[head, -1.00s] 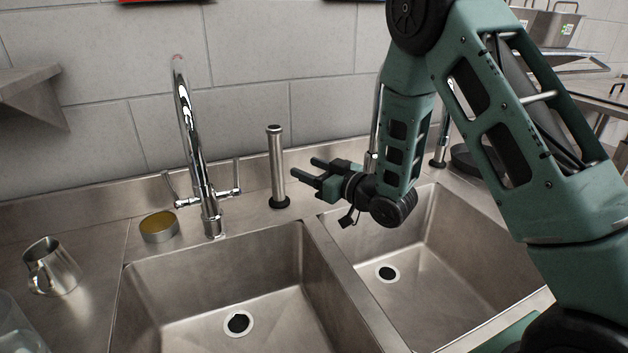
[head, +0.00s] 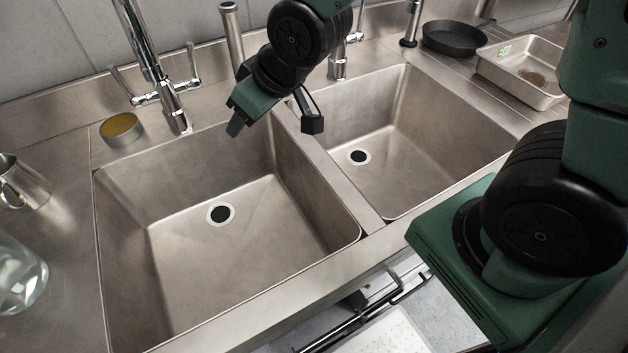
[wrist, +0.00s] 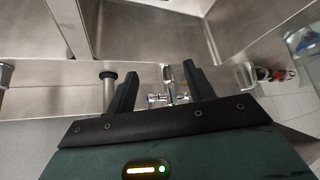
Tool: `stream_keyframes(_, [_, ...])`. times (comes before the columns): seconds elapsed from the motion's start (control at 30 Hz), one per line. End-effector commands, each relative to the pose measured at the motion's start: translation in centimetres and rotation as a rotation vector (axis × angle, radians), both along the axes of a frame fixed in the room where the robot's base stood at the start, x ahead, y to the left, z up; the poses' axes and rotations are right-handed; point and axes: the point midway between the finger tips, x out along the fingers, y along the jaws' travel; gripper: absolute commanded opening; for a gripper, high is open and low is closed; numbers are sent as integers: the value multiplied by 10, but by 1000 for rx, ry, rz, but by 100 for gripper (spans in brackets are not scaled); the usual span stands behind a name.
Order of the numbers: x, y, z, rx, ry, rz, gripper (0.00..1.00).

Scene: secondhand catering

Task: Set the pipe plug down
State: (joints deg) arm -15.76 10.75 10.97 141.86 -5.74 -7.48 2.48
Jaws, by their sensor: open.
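A pipe plug, a slim upright metal tube (head: 232,38), stands on the back ledge behind the left sink (head: 185,250). My arm partly hides its lower end in the head view. The tube also shows in the wrist view (wrist: 108,92), with a black ring at its foot, just left of my left finger. My gripper (head: 240,118) is tilted down over the back right corner of the left sink, in front of the tube. In the wrist view its two fingers (wrist: 160,90) are spread, with nothing held between them. A similar tube (head: 411,22) stands behind the right sink.
A chrome faucet (head: 150,60) stands left of the tube, with a yellow-topped tin (head: 121,129) beside it. A metal jug (head: 20,182) and a clear container (head: 18,275) are at left. A black pan (head: 453,38) and metal tray (head: 525,72) are at right. Both sinks look empty.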

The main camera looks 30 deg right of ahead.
Motion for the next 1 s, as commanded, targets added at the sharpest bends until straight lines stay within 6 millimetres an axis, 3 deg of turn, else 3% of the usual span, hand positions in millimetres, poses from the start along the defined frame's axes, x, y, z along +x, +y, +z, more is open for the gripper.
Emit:
stream_keyframes(0.2, [-104, 7, 10, -150, 261, 87, 53])
stream_keyframes(0.4, [-175, -2, 19, -263, 435, 147, 53])
stream_keyframes(0.6, [-200, -8, 23, -305, 495, 167, 53])
stream_keyframes(1.0, [-199, -8, 23, -305, 497, 166, 53])
